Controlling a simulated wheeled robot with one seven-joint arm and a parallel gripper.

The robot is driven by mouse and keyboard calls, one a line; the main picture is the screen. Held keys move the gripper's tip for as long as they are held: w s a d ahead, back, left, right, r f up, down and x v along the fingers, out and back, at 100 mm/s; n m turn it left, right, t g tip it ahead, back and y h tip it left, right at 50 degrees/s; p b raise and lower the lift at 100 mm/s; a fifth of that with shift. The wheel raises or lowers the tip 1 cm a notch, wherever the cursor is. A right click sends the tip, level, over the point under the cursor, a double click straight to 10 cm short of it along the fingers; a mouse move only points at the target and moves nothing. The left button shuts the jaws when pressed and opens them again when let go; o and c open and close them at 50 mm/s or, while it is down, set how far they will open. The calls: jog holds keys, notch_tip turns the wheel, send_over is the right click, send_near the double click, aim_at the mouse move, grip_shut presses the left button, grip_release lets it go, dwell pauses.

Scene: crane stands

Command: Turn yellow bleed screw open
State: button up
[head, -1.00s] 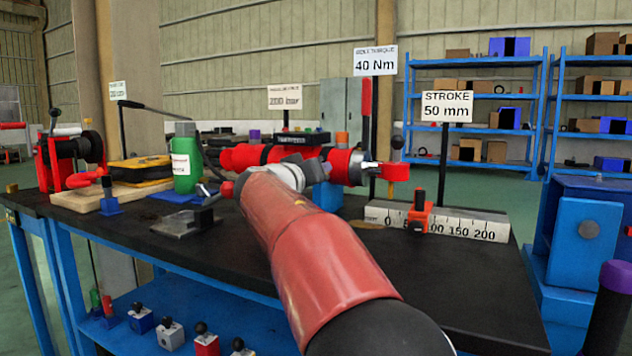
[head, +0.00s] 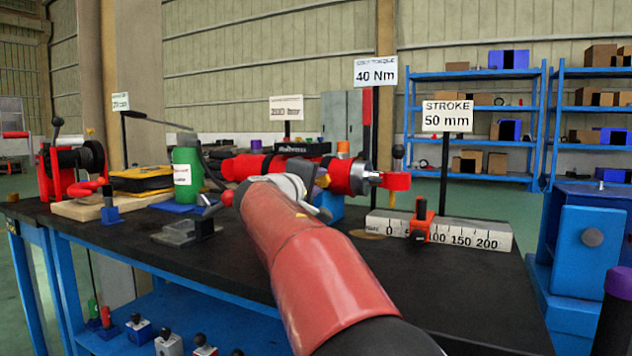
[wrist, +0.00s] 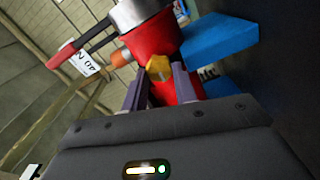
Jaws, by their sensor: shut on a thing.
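The yellow bleed screw (wrist: 158,67) sits on the side of a red cylinder (wrist: 153,36) in the wrist view. My gripper (wrist: 159,80) has its two grey fingers on either side of the screw, shut on it. In the head view the red cylinder (head: 345,172) lies across the bench on a blue support.
An orange fitting (wrist: 122,57) stands close beside the screw. A blue support (wrist: 218,40) is to the right. On the bench, a green bottle (head: 186,170) stands left and a scale block (head: 470,234) right. The bench's front right is clear.

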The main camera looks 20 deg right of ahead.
jog(key=shift+n, duration=1)
jog(key=shift+f, duration=0.1)
jog(key=o, duration=1)
jog(key=shift+a, duration=0.1)
jog(key=v, duration=0.7)
jog(key=shift+s+a+b, duration=0.25)
jog(key=shift+b, duration=0.1)
